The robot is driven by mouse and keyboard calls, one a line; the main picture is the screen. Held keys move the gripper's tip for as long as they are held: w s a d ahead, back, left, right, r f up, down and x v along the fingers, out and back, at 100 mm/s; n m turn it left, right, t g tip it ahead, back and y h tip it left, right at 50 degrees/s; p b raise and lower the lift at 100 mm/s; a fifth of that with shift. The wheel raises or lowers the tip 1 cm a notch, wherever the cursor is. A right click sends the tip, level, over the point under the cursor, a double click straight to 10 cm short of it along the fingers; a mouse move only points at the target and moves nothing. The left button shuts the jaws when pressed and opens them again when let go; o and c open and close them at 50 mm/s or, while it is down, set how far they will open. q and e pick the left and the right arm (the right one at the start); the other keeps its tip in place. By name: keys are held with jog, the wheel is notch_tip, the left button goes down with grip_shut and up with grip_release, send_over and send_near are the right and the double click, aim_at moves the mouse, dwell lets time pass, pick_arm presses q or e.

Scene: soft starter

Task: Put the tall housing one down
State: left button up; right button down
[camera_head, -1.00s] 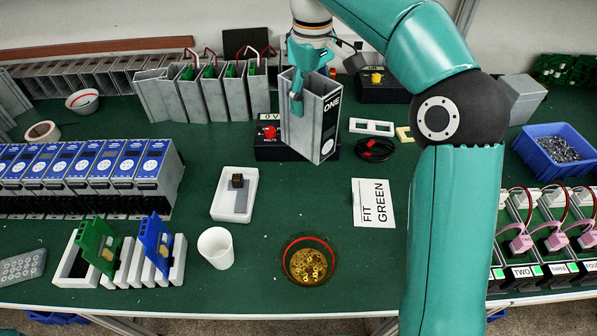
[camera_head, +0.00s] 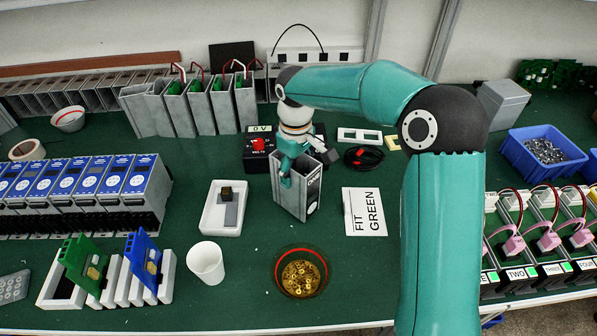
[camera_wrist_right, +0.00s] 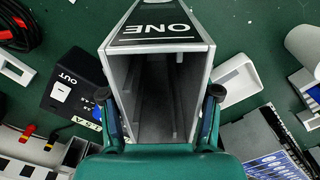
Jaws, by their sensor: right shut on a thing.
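The tall grey housing marked ONE (camera_head: 290,201) is upright in my right gripper (camera_head: 288,174), in the middle of the green bench (camera_head: 155,228). In the wrist view the open hollow housing (camera_wrist_right: 158,85) fills the centre, with the right gripper's fingers (camera_wrist_right: 160,112) pressed on its two side walls. Its lower end is at or just above the bench top; I cannot tell whether it touches. My left gripper is not in view.
A white tray (camera_head: 212,226) stands just left of the housing, and the FIT GREEN card (camera_head: 364,222) lies just right. A 0 V box (camera_head: 257,160) is behind. A bowl of brass parts (camera_head: 301,288) and a white cup (camera_head: 206,262) are in front.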

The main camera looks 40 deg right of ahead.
jog(key=shift+f, duration=0.55)
jog(key=shift+c, duration=1.2)
grip_release()
jog(key=shift+f, duration=0.1)
notch_tip(320, 180, up, 12)
